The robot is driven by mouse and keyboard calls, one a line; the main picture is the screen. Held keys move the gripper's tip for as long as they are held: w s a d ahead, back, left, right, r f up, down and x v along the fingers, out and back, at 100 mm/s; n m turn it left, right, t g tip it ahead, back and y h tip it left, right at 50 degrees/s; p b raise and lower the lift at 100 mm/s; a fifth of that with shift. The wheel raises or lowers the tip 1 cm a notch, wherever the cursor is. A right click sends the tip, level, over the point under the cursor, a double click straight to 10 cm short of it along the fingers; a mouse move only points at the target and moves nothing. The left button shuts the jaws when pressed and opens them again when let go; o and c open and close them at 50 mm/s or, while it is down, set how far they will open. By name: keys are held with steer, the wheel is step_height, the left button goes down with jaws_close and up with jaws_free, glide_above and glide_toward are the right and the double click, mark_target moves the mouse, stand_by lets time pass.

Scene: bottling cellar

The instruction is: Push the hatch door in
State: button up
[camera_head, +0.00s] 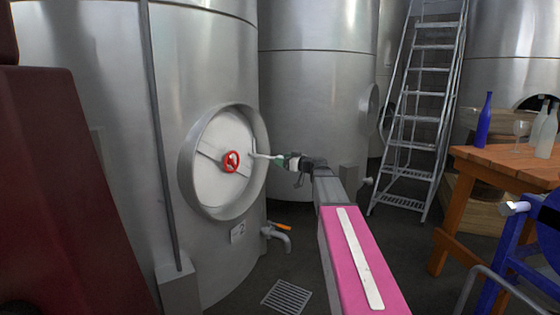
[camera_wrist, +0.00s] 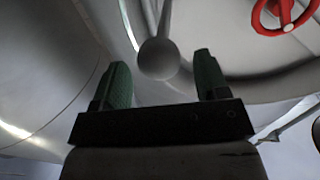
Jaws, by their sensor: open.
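The round pale hatch door (camera_head: 222,158) sits within a thick metal ring on the front of the left steel tank. A red handwheel (camera_head: 231,161) is at its middle; it also shows at the upper right of the wrist view (camera_wrist: 286,14). A pale handle (camera_head: 264,156) reaches out from the door's right side. My gripper (camera_head: 284,160) is at the handle's outer end. In the wrist view my green fingers (camera_wrist: 160,68) are apart, with the handle's rounded grey end (camera_wrist: 158,58) in the gap, just past the tips. I cannot tell whether they touch or whether the door is fully seated.
A tap with an orange lever (camera_head: 281,228) is below the hatch, and a floor drain (camera_head: 287,297) lies in front. A metal ladder (camera_head: 418,110) stands behind. A wooden table (camera_head: 510,163) with bottles and a blue frame (camera_head: 520,245) are at the right.

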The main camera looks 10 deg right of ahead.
steer(key=shift+x, duration=1.1)
steer(key=c, duration=1.2)
steer(key=shift+c, duration=0.3)
steer(key=shift+s+a, duration=0.1)
